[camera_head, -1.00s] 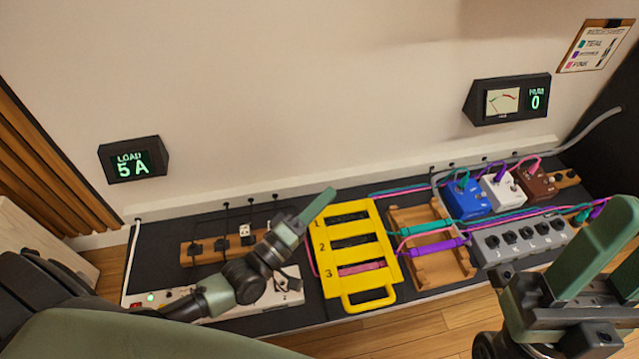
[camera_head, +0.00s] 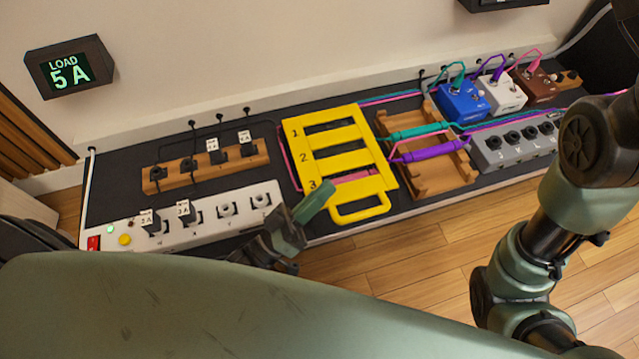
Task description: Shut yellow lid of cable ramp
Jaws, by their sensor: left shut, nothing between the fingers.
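The yellow lid (camera_head: 383,184) is a flat frame with slots numbered 1, 2 and 3 and a loop handle (camera_head: 360,210) at its front. It lies left of the wooden tray (camera_head: 455,181) of the ramp, which it does not cover. A teal connector (camera_head: 417,132) and a purple one (camera_head: 430,150) lie across the tray. A pink cable part (camera_head: 355,177) shows in slot 3. My left gripper (camera_head: 316,200) is shut and empty at the lid's front-left corner, left of the handle; I cannot tell if it touches. My right arm shows at the right, its gripper out of frame.
A white power strip (camera_head: 205,218) and a wooden socket block (camera_head: 205,170) with plugs lie left of the lid. Blue (camera_head: 462,104), white (camera_head: 503,93) and brown (camera_head: 537,84) pedals and a grey jack box (camera_head: 515,143) stand right. The floor in front is clear.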

